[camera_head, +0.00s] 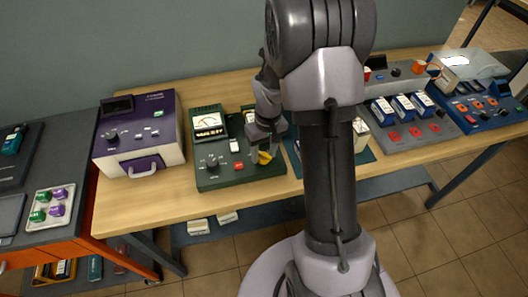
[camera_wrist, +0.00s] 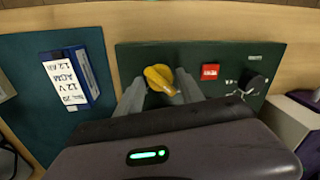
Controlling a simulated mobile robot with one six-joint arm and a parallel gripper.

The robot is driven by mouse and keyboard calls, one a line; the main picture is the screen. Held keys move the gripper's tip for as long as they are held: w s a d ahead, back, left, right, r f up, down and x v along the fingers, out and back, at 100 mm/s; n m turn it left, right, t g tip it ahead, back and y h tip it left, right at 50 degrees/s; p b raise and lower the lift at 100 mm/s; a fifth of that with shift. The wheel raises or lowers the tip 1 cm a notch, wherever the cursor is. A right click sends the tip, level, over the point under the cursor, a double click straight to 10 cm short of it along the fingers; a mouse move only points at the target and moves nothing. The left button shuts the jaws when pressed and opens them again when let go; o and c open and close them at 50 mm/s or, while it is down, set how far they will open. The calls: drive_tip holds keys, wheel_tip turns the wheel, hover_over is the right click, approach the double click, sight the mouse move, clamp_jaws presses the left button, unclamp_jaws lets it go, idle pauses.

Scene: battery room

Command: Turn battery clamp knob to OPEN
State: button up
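The yellow clamp knob (camera_wrist: 160,78) sits on the dark green tester panel (camera_wrist: 225,60). In the head view the knob (camera_head: 264,158) shows at the panel's right front, partly hidden by my gripper (camera_head: 266,138). In the wrist view my gripper's fingers (camera_wrist: 160,88) are spread, one on each side of the knob. A gap shows beside the knob, so the fingers look open around it and not shut on it. The knob's long shape lies tilted in the wrist view. No OPEN marking is readable near it.
A red switch (camera_wrist: 210,71) and a black dial (camera_wrist: 251,82) share the panel. A blue-and-white battery (camera_wrist: 71,79) lies on the neighbouring teal mat (camera_wrist: 25,60). A purple-and-white charger (camera_head: 140,135) stands left of the panel. Bare wooden table (camera_head: 150,210) shows in front.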

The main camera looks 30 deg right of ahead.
wheel_tip(320, 180, up, 17)
drive_tip(key=d+p, duration=0.1)
drive_tip(key=p, duration=0.4)
drive_tip(key=shift+r+p, duration=0.2)
drive_tip(key=shift+p, duration=0.1)
drive_tip(key=shift+d, duration=0.1)
drive_tip(key=s+a+r+m+t+b, duration=0.1)
drive_tip(key=s+a+r+t+b, duration=0.1)
drive_tip(key=s+a, duration=0.6)
drive_tip(key=s+a+r+m+t+y+b, duration=0.1)
drive_tip(key=s+a+r+m+t+b, duration=0.1)
drive_tip(key=s+a+b, duration=0.5)
drive_tip(key=s+a+t, duration=0.1)
drive_tip(key=s+a, duration=0.1)
drive_tip(key=shift+s+a+m+t, duration=0.3)
drive_tip(key=shift+t, duration=0.1)
